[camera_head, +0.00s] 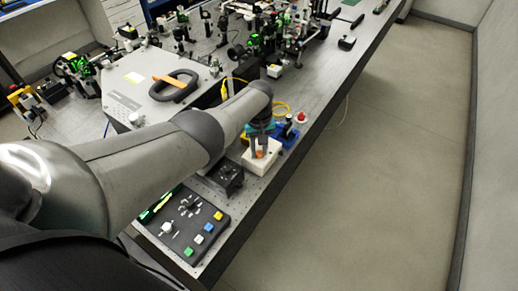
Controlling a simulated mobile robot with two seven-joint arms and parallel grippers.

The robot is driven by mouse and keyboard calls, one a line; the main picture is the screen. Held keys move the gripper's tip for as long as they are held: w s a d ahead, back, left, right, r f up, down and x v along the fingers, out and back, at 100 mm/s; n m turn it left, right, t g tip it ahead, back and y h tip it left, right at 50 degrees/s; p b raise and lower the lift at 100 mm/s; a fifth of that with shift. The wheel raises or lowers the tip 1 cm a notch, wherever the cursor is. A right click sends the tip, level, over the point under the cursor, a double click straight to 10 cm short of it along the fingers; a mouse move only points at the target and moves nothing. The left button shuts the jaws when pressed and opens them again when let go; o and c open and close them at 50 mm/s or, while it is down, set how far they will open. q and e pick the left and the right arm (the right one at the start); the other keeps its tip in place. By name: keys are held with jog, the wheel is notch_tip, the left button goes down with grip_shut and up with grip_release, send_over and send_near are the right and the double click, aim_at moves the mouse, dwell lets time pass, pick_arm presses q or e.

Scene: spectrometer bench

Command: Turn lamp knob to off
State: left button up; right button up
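My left arm reaches in from the left across the bench. Its gripper (261,148) points down over a small white box (249,164) near the bench's front edge. Dark and orange parts show at the gripper's end, too small to tell whether the fingers are apart or touching the box. No lamp knob can be made out clearly; one on the white box would be hidden by the gripper. A black box (228,176) with a dark top stands just left of the white box. My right gripper is not in view.
A control panel (209,224) with coloured buttons lies at the near end of the bench (337,75). A blue holder (286,134) and a red button (301,117) sit just beyond the gripper. A large grey instrument (150,83) and optics stand behind. The floor at right is clear.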

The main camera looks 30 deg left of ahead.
aim_at(259, 152)
pick_arm(q)
jog(key=o, duration=0.4)
jog(key=shift+r+p, duration=0.3)
notch_tip(259, 152, up, 5)
jog(key=p, duration=0.3)
jog(key=shift+r, duration=0.1)
notch_tip(259, 152, up, 9)
jog(key=shift+r, duration=0.2)
